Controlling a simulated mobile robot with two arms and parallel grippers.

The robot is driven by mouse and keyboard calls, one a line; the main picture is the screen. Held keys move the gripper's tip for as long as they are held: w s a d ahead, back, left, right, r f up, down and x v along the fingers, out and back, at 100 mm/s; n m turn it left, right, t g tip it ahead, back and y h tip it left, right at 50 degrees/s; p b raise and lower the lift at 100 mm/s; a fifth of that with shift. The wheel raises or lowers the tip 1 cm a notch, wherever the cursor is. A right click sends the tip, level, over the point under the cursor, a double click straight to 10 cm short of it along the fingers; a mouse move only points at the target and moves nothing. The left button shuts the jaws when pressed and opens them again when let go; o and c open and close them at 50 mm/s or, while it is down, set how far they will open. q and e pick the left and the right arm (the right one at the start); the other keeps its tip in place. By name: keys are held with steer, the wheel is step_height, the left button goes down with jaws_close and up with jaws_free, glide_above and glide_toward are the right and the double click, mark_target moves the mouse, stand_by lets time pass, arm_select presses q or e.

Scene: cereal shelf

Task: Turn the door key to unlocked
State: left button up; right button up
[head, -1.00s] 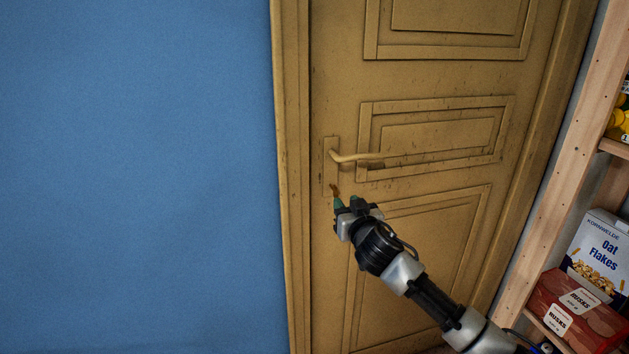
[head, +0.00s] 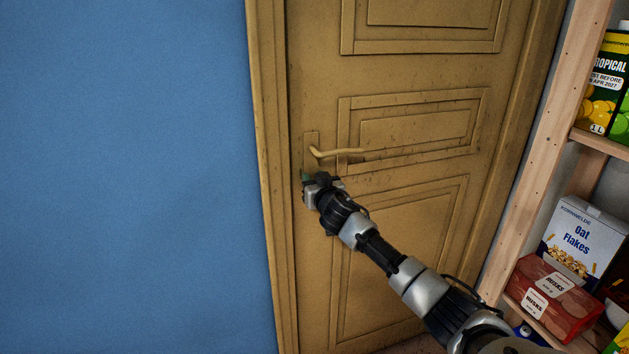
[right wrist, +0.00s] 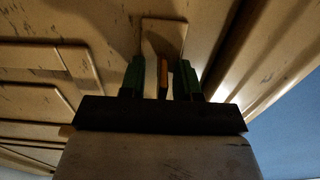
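The yellow-brown door (head: 400,130) is closed in its frame, with a lever handle (head: 340,152) on a tall plate (head: 311,140) at its left side. My right gripper (head: 306,176) is at the lower part of this plate, just below the handle. In the right wrist view, the orange-brown key (right wrist: 163,78) stands edge-on between the two green fingertips of my right gripper (right wrist: 159,80). Dark gaps show on both sides of the key, so the gripper is open around it. In the head view the gripper hides the key. My left gripper is not in view.
A wooden shelf (head: 541,130) stands to the right of the door. It holds an oat flakes box (head: 575,240), a red rusks box (head: 550,297) and a tropical juice carton (head: 605,85). A bare blue wall (head: 120,180) is on the left.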

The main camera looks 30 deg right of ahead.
jaws_close()
steer(key=shift+n, duration=0.3)
steer(key=shift+w+a+f+n+p, duration=0.1)
steer(key=shift+a+f+n+p, duration=0.3)
steer(key=shift+n, duration=2.45)
steer(key=shift+s+f+n+p, duration=0.1)
steer(key=shift+n+p, duration=0.5)
steer(key=shift+n, duration=2.3)
steer(key=shift+w+a+f+n+p, duration=0.15)
steer(key=shift+n+p, duration=0.35)
steer(key=shift+n, duration=2.35)
steer(key=shift+a+f, duration=0.1)
jaws_free()
